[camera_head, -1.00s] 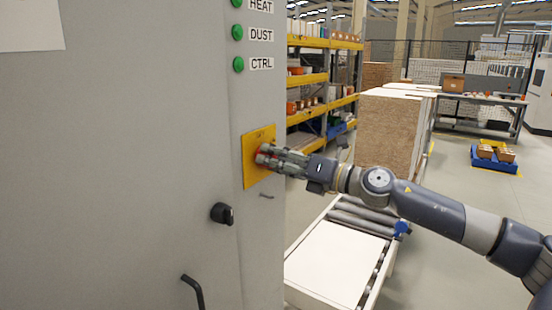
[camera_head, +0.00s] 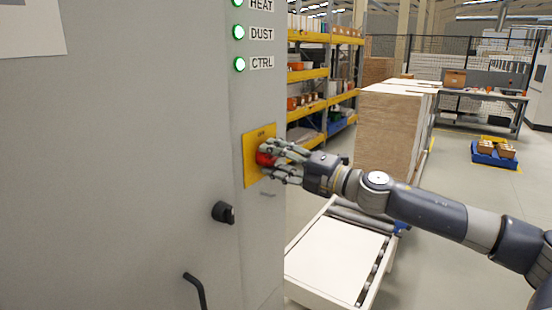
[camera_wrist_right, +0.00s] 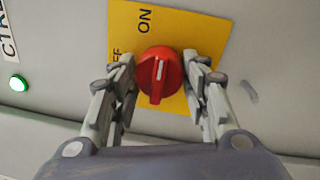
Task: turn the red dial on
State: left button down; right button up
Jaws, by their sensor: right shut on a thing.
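The red dial (camera_head: 265,158) sits on a yellow plate (camera_head: 250,172) on the grey cabinet front. In the right wrist view the dial (camera_wrist_right: 160,82) has a pale mark pointing up toward the word ON, and the OFF label is partly hidden by a finger. My right gripper (camera_head: 268,160) is at the plate, with one finger above the dial and one below in the head view. It is shut on the dial, its fingers on either side of it in the wrist view (camera_wrist_right: 158,68). My left gripper is not in view.
Green lamps beside the HEAT, DUST and CTRL labels (camera_head: 262,63) glow brightly. A black knob (camera_head: 223,212) and a black handle (camera_head: 196,290) stick out from the cabinet. A roller conveyor with a white panel (camera_head: 335,262) lies below my right arm.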

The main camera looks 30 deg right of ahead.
dwell(0.5)
jog(key=o, duration=1.1)
jog(key=shift+w, duration=0.1)
jog(key=shift+c, duration=0.2)
